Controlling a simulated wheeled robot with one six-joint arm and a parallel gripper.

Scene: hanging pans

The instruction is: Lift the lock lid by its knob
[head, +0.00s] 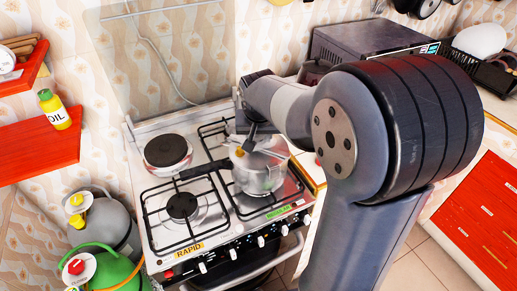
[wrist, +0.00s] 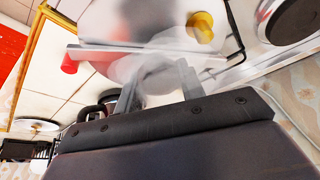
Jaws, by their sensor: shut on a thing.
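A silver pot (head: 259,182) with a long black handle (head: 205,170) stands on the right front burner of the stove. The shiny lock lid (head: 272,147) is over the pot's top, below my gripper; I cannot tell whether it touches the rim. A small yellow part (head: 240,152) shows at its left, and a yellow part (wrist: 200,27) also shows in the wrist view. My gripper (wrist: 158,84) is shut on a grey, blurred piece between its fingers, which looks like the lid's knob. In the head view my gripper (head: 250,140) is partly hidden by my arm.
The white stove (head: 150,215) has other burners with black grates and one dark hotplate (head: 168,151). A microwave (head: 365,45) stands behind right, beside a black dish rack (head: 490,65). A red shelf (head: 35,145) with a yellow oil bottle (head: 54,109) is at left.

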